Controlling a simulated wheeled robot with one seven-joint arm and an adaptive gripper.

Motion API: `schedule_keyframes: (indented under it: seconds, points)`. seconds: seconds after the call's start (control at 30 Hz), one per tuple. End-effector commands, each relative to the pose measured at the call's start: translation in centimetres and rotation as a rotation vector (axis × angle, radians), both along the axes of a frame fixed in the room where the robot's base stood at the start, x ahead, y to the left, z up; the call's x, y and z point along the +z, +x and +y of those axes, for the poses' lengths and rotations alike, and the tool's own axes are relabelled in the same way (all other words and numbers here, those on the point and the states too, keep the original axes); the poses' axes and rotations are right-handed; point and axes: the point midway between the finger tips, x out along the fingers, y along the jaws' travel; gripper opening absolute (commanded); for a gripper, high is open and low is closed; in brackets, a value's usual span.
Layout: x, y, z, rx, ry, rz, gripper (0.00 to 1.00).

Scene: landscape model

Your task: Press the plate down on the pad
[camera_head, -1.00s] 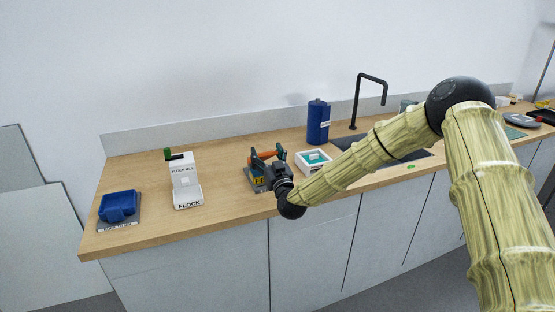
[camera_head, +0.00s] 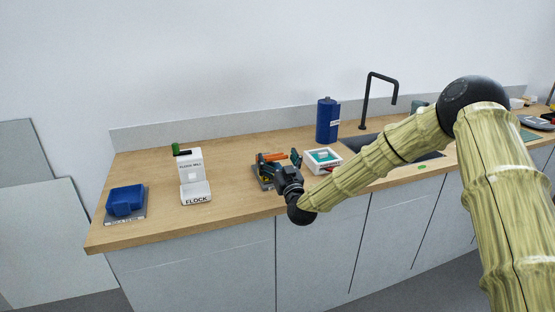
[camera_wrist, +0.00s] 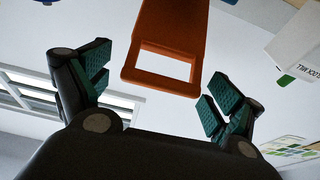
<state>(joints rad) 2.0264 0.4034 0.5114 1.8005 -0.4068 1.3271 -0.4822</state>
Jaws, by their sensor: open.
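A white box (camera_head: 310,171) with a teal top and a small pale block (camera_head: 321,156) on it stands on the counter. I cannot tell whether these are the pad and plate. An orange-handled tool (camera_head: 275,157) lies on a dark base with yellow parts left of the box. My gripper (camera_head: 282,160) is open beside the tool, its teal-padded fingers apart. In the wrist view, the orange handle (camera_wrist: 166,75), with a rectangular opening, shows between and beyond the open fingers (camera_wrist: 156,92). Contact with it cannot be made out. My wrist partly hides the tool.
A white flock mill (camera_head: 192,178) with a green knob and a blue block on a grey base (camera_head: 126,201) stand to the left. A blue canister (camera_head: 327,120), black tap (camera_head: 366,98) and dark sink (camera_head: 418,152) lie to the right. The counter (camera_head: 160,215) is clear between mill and tool.

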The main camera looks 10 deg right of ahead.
Motion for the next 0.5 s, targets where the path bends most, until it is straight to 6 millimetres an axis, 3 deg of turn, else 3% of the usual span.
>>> schedule_keyframes:
  seconds: [0.27, 0.5]
  points:
    - [-0.1, -0.5, 0.0, 0.001, 0.0, 0.0, 0.93]
    - [-0.9, -3.8, -0.7, 0.001, 0.0, 0.001, 0.93]
